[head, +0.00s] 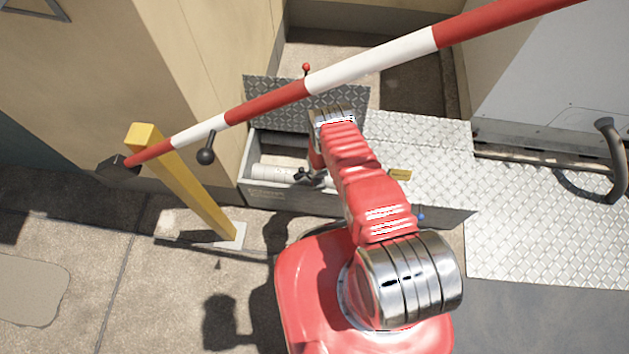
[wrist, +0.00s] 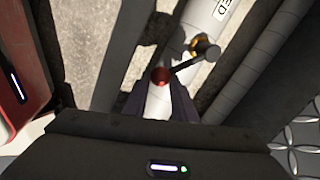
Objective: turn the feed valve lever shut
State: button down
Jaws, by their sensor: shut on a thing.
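The feed valve lever (wrist: 186,65) is a thin dark rod with a red ball knob (wrist: 161,77) in the wrist view. It runs from a dark and brass valve stem (wrist: 204,47) on a white pipe (wrist: 211,22), slanting across the pipe. My gripper (wrist: 159,92) is shut on the knob end, with a dark finger on each side. In the head view the white pipe (head: 272,172) lies in an open grey box (head: 290,196). My arm hides most of the gripper and lever there.
The box has a raised tread-plate lid (head: 270,97) and a closed one (head: 435,150). Paving at left is clear. In the wrist view a grey pipe (wrist: 265,65) runs at right.

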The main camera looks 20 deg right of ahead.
jog(key=shift+w+a+r, duration=0.3)
jog(key=shift+w+a, duration=0.05)
jog(key=shift+w, duration=0.35)
jog(key=c, duration=1.6)
grip_release()
jog(key=shift+c, duration=0.2)
jog(key=shift+o, duration=1.3)
jog(key=shift+s+d+f, duration=0.1)
jog(key=shift+s+d, duration=0.05)
jog(key=shift+c, duration=0.3)
